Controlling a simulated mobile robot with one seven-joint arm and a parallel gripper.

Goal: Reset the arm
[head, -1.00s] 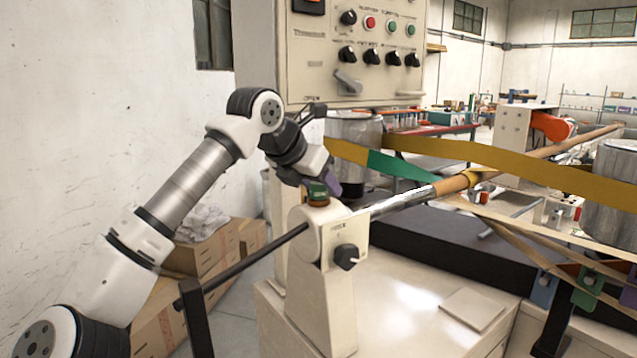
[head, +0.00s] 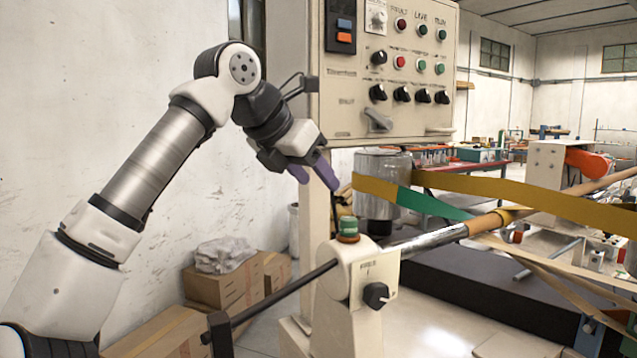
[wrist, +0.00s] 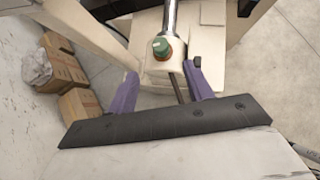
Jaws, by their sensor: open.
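My gripper (head: 316,179) has purple fingers and is open and empty. In the head view it hangs in the air above and a little left of the cream post (head: 352,285), clear of the green button (head: 348,227) on the post's top. In the wrist view the two fingers (wrist: 158,92) are spread apart, and the green button on its reddish-brown base (wrist: 161,48) shows beyond and between them. My arm reaches in from the lower left of the head view.
A control panel (head: 372,110) with knobs and buttons stands behind my gripper. A metal shaft (head: 430,240) runs right from the post, with yellow and green belt (head: 480,190) behind it. Cardboard boxes (head: 225,285) sit by the left wall. The air left of my gripper is clear.

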